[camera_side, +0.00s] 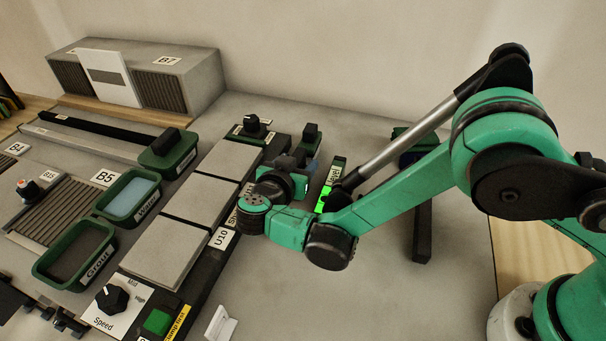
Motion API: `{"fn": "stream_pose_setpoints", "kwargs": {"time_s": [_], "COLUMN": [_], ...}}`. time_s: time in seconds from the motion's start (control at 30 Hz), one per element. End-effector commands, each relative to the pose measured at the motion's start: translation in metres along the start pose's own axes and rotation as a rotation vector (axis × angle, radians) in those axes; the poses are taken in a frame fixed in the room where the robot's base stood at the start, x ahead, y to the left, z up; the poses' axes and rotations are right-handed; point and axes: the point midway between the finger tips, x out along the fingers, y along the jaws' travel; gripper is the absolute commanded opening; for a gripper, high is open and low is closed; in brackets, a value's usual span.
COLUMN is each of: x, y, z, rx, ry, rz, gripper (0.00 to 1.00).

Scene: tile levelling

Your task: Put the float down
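My gripper (292,163) is above the right edge of the row of grey tiles (197,201), just left of the green level (333,181). My wrist hides most of it, and its fingers are not clear. I cannot tell whether it is open or shut, or whether it holds the float. A small bluish piece (312,168) shows beside it, partly hidden. No object can be identified for certain as the float.
A green water tub (131,197) and a grout tub (74,255) stand left of the tiles. A speed knob (112,298) and green button (158,321) are in front. A dark bar (423,230) lies at right. Grey bench between the level and this bar is clear.

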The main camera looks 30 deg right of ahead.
Motion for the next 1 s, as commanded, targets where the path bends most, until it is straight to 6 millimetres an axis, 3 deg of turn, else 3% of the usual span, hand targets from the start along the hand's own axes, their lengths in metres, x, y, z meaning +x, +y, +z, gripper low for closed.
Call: {"fn": "stream_pose_setpoints", "kwargs": {"time_s": [0.17,0.27,0.6,0.73,0.87,1.0], "x": [-0.001,-0.014,-0.089,-0.109,-0.118,-0.104], "y": [0.000,-0.001,-0.001,-0.001,0.000,0.004], "z": [-0.003,-0.003,-0.003,-0.002,-0.004,-0.024], "rx": [0.000,-0.002,-0.002,-0.001,-0.007,-0.090], "ry": [0.000,0.000,0.000,-0.001,-0.006,-0.080], "rz": [0.000,-0.003,-0.004,-0.003,0.000,0.015], "gripper": [0.58,0.58,0.58,0.58,0.58,0.58]}}
